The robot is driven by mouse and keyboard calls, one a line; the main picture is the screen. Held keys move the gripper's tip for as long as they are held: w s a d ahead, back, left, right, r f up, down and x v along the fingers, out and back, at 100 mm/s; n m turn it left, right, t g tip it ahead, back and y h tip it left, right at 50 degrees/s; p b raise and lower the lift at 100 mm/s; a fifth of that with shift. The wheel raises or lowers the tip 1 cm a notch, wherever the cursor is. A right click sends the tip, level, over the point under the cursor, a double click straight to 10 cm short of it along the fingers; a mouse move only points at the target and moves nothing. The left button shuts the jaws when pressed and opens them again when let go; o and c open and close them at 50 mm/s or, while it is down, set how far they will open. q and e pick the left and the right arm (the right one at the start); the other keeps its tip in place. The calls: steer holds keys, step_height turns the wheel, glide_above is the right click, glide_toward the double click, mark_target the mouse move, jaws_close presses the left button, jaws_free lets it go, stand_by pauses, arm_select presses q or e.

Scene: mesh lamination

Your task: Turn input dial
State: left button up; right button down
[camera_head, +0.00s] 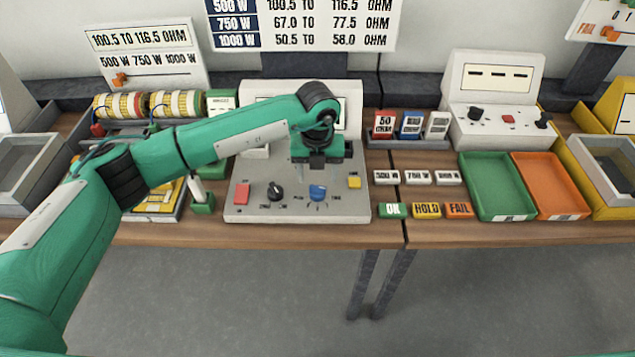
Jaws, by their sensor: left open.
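A grey control panel (244,210) stands on the wooden table in front of me. On its sloped front are a black dial (275,191) and a blue dial (317,192). The dial labels are too small to read, so I cannot tell which one is the input dial. My left gripper (317,178) points down over the blue dial, open, with its fingertips close above or beside it; contact cannot be made out. My left wrist and forearm hide most of the panel's display. My right gripper is out of view.
The panel also has a red button (242,194) and a yellow button (354,182). A green holder (203,204) stands close on the left.

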mark_target(318, 187)
arm_select(q)
steer(key=shift+f+p, duration=0.45)
steer(key=shift+f, duration=2.2)
steer(key=c, duration=0.9)
